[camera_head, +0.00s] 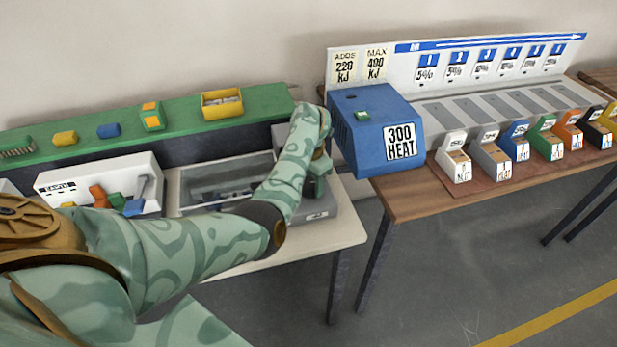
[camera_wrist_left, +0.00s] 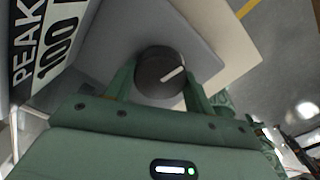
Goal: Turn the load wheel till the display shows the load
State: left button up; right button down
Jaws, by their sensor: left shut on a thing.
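The load wheel (camera_wrist_left: 158,68) is a dark round knob with a white line on its face, seen in the left wrist view. It is mounted on a grey housing (camera_wrist_left: 105,42). My left gripper (camera_wrist_left: 160,88) is shut on the wheel, one green finger on each side. The white line points to the right and slightly up in that view. A black and white panel (camera_wrist_left: 48,48) reading PEAK 100 shows at the left edge. In the head view, my left arm hides the wheel and most of the housing. My right gripper is not in view.
Several coloured bins line that table. A white tray (camera_head: 105,172) with tools and a green shelf (camera_head: 185,118) lie to the left.

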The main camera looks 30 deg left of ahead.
aim_at(310, 182)
pick_arm(q)
jog(key=m+p, duration=0.2)
jog(key=m, duration=0.2)
jog(key=shift+r, duration=0.15)
jog(key=shift+m+p, duration=0.35)
jog(key=shift+m, duration=0.45)
jog(key=o, duration=1)
notch_tip(310, 182, up, 16)
jog(key=p, duration=0.7)
